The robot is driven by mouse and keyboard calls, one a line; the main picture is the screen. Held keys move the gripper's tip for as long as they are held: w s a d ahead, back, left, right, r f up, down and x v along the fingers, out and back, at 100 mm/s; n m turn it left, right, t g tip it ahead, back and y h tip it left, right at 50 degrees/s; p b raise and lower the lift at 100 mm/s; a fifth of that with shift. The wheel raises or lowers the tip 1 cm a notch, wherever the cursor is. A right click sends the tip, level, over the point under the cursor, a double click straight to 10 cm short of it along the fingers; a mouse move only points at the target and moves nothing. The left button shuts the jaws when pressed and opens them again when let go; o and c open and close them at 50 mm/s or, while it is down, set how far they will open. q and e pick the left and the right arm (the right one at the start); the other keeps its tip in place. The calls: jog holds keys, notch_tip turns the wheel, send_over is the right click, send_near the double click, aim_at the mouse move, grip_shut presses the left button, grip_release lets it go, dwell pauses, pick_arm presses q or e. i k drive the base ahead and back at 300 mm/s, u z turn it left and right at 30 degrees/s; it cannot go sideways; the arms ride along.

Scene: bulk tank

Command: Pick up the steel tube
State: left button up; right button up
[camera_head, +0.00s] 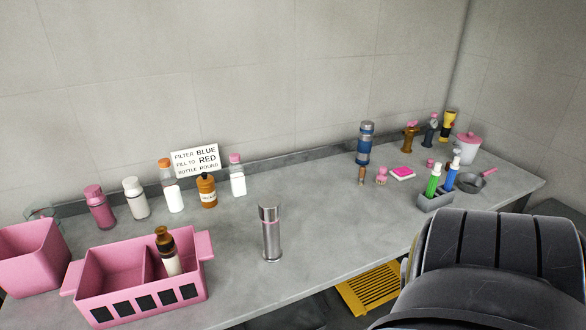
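The steel tube (271,238) stands upright on the grey bench near its front edge, a little left of the picture's middle. It is a shiny cylinder with a wider cap section and a thin reddish band below it. Nothing touches it and there is bare bench around it. Neither my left gripper nor my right gripper shows in the head view.
A pink two-part caddy (103,318) holding a brown-topped bottle (165,245) stands left of the tube. Several bottles and a sign (195,158) line the back. A blue-banded cylinder (364,145) and grey marker holder (435,202) stand right. A dark shape hides the lower right.

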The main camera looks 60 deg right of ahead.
aim_at(272, 251)
jog(key=k, duration=0.1)
jog(key=z, duration=1.85)
jog(key=i, duration=0.25)
jog(key=u, duration=0.3)
